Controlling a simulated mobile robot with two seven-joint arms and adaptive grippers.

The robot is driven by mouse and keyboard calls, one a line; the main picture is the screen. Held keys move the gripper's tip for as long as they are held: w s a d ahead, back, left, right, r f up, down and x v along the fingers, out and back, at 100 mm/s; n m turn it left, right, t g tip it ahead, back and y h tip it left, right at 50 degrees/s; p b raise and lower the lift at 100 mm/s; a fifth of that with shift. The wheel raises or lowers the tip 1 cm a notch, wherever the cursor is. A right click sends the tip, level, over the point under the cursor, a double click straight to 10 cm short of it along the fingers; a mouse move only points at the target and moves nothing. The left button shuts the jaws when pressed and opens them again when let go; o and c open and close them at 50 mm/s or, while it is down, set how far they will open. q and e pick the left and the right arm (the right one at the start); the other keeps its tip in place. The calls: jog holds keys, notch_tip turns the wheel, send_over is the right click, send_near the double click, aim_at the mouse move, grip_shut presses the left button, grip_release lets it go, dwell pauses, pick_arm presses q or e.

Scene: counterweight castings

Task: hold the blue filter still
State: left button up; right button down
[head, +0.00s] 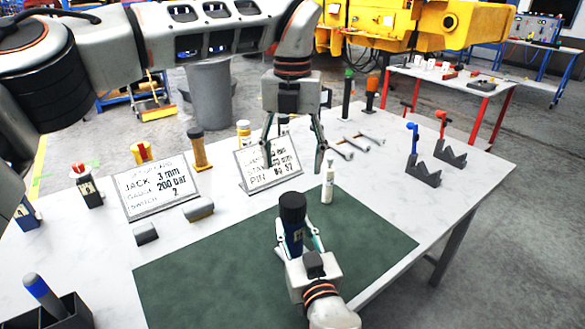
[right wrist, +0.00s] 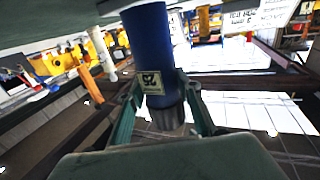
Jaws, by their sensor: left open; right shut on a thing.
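The blue filter (head: 293,236) is a dark blue cylinder with a black cap, standing about upright over the green mat (head: 190,275). My right gripper (head: 299,246) is shut on it. In the right wrist view the filter (right wrist: 150,50) is blue with a small label marked 25, and the fingers (right wrist: 160,112) lie on both sides of its lower part. I cannot tell whether it touches the mat. My left gripper (head: 292,150) is open and empty, above the table behind the filter, in front of a sign.
A white bottle (head: 327,184) stands close behind the filter to the right. Two printed signs (head: 155,187) (head: 268,168) stand on the white table (head: 455,190). Grey holders (head: 423,172) are at the right. A dark box (head: 60,315) is at the front left.

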jog(key=c, duration=1.4)
grip_release()
jog(key=shift+o, duration=0.2)
jog(key=v, duration=1.2)
jog(key=shift+s, duration=0.1)
